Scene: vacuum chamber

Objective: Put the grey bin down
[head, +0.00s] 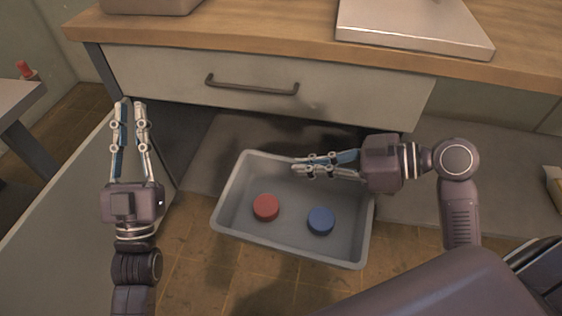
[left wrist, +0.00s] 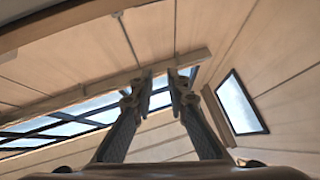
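The grey bin (head: 228,205) is an open rectangular tray in the middle of the head view, in front of the cabinet. A red disc (head: 265,207) and a blue disc (head: 321,221) lie inside it. My right gripper (head: 295,167) reaches in from the right across the bin's far right part, fingers pointing left and close together. I cannot tell whether they touch the rim. I cannot tell whether the bin rests on the floor. My left gripper (head: 132,103) is left of the bin, open and empty, fingers apart; its fingers also show in the left wrist view (left wrist: 160,80).
A wooden counter (head: 270,50) with a closed drawer (head: 300,105) is behind the bin, and a pale slab (head: 415,30) lies on top. A grey panel (head: 75,215) stands at the left. Tiled floor (head: 195,285) shows in front.

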